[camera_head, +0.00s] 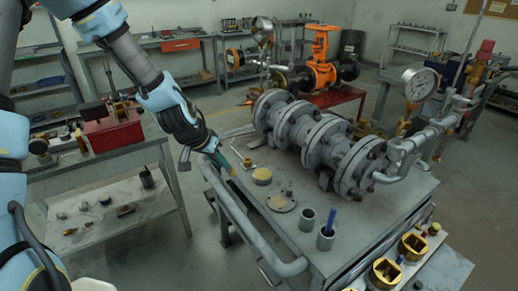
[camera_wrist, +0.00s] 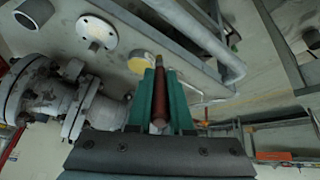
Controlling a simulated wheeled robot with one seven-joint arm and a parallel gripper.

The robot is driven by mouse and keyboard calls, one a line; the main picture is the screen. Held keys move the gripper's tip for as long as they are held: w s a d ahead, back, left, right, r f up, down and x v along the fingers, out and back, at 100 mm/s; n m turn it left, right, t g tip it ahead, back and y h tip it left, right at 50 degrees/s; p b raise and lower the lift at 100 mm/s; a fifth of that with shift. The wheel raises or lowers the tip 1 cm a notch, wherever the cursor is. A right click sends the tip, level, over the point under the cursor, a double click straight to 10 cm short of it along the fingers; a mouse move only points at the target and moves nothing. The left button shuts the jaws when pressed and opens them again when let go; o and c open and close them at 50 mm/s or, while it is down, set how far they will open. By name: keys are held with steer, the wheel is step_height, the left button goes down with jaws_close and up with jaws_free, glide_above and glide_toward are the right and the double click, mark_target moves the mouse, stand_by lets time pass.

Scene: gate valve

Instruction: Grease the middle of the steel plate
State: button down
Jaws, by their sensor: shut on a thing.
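My gripper (camera_head: 219,159) has teal fingers and hangs over the left end of the bench top. In the wrist view my gripper (camera_wrist: 160,98) is shut on a reddish-brown handle (camera_wrist: 159,108), likely a brush; its bristle end is hard to make out. A round tin with a yellow top (camera_head: 262,176) stands just right of the fingers; it shows beyond the fingertips in the wrist view (camera_wrist: 140,61). A round grey plate with holes (camera_head: 281,203), likely the steel plate, lies flat in front of the tin, apart from the gripper. It also shows in the wrist view (camera_wrist: 86,27).
A large flanged valve body (camera_head: 325,145) lies along the back of the bench top. Two grey cups (camera_head: 326,238) stand at the front, one holding a blue item. A pipe rail (camera_head: 240,220) runs along the near left edge. Yellow-rimmed containers (camera_head: 412,246) stand at lower right.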

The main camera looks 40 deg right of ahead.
steer(key=s+d+r+m+g, duration=0.2)
steer(key=s+d+r+m, duration=0.25)
steer(key=s+d, duration=0.4)
steer(key=shift+n+h, duration=0.4)
steer(key=shift+n, duration=0.05)
steer(key=f+b, duration=0.1)
steer(key=f, duration=0.1)
steer(key=w+f+b, duration=0.1)
steer(key=f+b, duration=0.1)
steer(key=shift+d+f, duration=0.2)
steer(key=shift+f, duration=0.1)
